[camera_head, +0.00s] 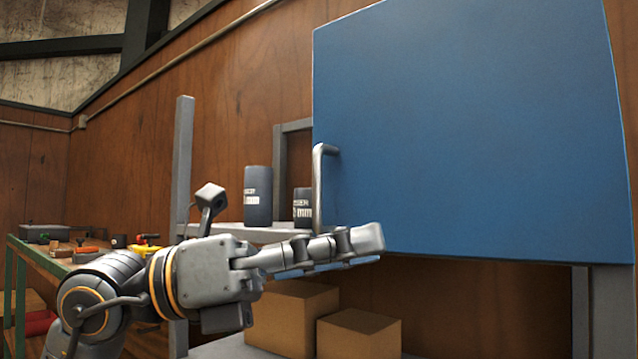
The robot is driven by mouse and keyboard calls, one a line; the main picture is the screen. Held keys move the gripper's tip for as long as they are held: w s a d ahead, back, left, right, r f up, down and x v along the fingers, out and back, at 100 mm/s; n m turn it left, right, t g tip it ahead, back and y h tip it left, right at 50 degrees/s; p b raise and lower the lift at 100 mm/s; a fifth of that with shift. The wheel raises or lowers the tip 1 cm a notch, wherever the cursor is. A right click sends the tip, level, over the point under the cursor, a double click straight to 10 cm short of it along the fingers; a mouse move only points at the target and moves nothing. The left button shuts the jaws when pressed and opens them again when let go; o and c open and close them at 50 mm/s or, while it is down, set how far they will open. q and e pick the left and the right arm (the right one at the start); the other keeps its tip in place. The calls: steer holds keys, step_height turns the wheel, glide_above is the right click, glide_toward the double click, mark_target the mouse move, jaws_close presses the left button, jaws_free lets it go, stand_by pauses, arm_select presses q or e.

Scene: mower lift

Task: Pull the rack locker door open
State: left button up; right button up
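The rack locker door (470,130) is a large blue panel filling the upper right of the head view. A grey metal bar handle (318,190) stands upright at its left edge. My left gripper (358,247) comes in from the left, with its fingers pointing right at the handle's lower end. A finger covers the bottom of the handle and part of the door's lower edge. The fingers overlap side-on, so I cannot tell their gap or whether they touch the handle. No locker interior shows. My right gripper is not in view.
Two dark canisters (258,195) stand on a grey rack shelf (240,232) left of the door. Cardboard boxes (358,332) sit below the gripper. A grey rack post (183,150) stands left. A workbench (45,255) with tools is at far left.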

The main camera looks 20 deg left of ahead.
arm_select(q)
steer(key=w+a+r+n+t+y, duration=0.1)
steer(key=a+r+n+t+y, duration=0.15)
steer(key=a+t+y, duration=0.3)
steer(key=n+t+y, duration=0.3)
steer(key=t+y, duration=0.1)
steer(key=y, duration=0.1)
glide_toward(314, 184)
steer(key=shift+m, duration=0.25)
steer(key=p+x, duration=0.5)
steer(key=x, duration=0.5)
steer(key=shift+w+d+p, duration=0.15)
steer(key=shift+w+p, duration=0.2)
steer(key=shift+w, duration=0.05)
jaws_close()
